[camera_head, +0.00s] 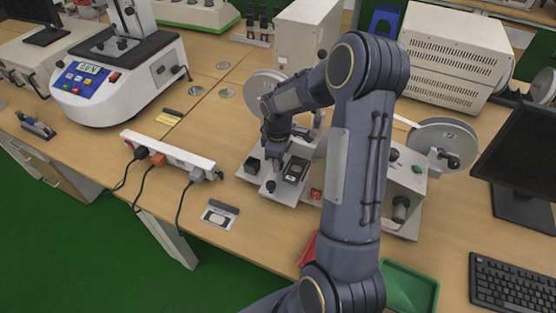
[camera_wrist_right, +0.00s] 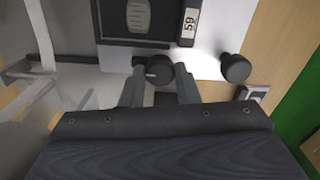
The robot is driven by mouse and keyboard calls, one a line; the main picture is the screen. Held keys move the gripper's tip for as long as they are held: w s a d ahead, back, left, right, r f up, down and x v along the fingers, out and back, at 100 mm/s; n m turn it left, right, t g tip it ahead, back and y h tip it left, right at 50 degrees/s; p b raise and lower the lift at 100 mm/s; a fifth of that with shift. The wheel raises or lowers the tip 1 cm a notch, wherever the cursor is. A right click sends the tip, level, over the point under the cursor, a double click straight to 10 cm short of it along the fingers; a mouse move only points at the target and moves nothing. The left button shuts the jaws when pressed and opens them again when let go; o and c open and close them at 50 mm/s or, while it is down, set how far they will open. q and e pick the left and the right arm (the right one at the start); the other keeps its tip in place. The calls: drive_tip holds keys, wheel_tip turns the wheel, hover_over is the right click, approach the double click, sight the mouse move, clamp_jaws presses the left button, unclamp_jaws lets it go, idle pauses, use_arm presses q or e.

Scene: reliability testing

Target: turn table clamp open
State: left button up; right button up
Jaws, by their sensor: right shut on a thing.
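The testing machine (camera_head: 405,183) stands on the wooden table, with a light base plate at its front left. My right gripper (camera_head: 276,152) reaches down over that plate. In the right wrist view, the two fingers of my right gripper (camera_wrist_right: 159,92) are on either side of a round black knob (camera_wrist_right: 160,72), which seems to be the clamp's knob. They are shut on it. The gripper's body covers the lower part of this view, and the arm hides much of the machine in the head view. My left gripper is not in view.
A second black knob (camera_wrist_right: 235,68) is beside the held one. A power strip (camera_head: 168,153) with plugged cables lies left of the machine. A green tray (camera_head: 408,290) sits at the front. A monitor (camera_head: 520,160) and keyboard (camera_head: 512,291) stand at right.

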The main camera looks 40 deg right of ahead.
drive_tip(key=shift+n, duration=0.3)
drive_tip(key=o, duration=1)
drive_tip(key=shift+c, duration=0.2)
drive_tip(key=shift+r, duration=0.1)
wheel_tip(320, 180, up, 8)
drive_tip(key=shift+f, duration=0.2)
